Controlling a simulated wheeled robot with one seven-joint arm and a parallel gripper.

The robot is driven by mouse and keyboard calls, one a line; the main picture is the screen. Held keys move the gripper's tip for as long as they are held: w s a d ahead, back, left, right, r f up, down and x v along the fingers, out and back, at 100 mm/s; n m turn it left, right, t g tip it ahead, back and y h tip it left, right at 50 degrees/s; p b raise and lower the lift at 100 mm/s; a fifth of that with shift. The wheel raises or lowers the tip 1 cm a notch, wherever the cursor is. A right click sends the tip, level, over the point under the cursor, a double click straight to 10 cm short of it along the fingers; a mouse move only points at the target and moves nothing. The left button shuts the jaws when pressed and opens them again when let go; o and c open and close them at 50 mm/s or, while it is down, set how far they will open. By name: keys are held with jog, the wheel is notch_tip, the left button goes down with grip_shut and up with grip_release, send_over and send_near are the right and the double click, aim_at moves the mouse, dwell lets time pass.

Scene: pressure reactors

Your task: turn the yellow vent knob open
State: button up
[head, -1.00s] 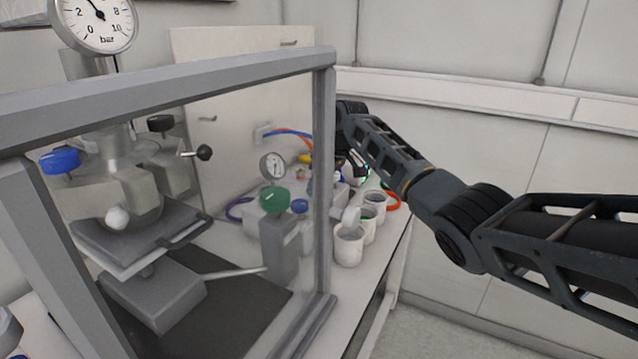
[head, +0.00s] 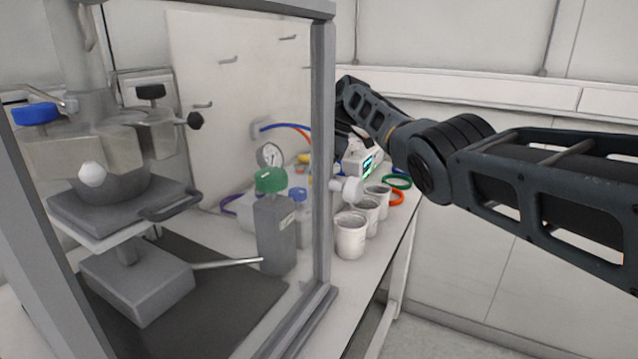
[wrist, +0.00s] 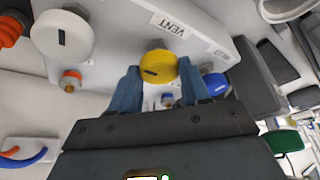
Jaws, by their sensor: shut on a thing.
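The yellow vent knob (wrist: 158,66) is a round cap with a short dark mark on its face, in the wrist view. It sits by the edge of a white panel, beside the "VENT" label (wrist: 170,25). The mark lies nearly level in that view, tilted slightly. The two blue fingers of my gripper (wrist: 160,85) are shut on the knob, one at each side. In the head view a small yellow spot (head: 304,158) shows behind the clear shield, perhaps the knob. My gripper's fingertips cannot be made out there.
A grey-framed clear shield (head: 322,150) stands left of my arm. White cups (head: 350,236) and a grey bottle with a green cap (head: 271,181) stand nearby. In the wrist view, a large white knob (wrist: 62,37) and a blue cap (wrist: 215,84) flank the yellow knob.

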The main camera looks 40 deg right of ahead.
jog(key=shift+n+b, duration=0.45)
jog(key=shift+n, duration=0.05)
jog(key=o, duration=1.1)
jog(key=shift+c, duration=0.2)
jog(key=v, duration=0.7)
jog(key=shift+d+r, duration=0.2)
jog(key=shift+r, duration=0.15)
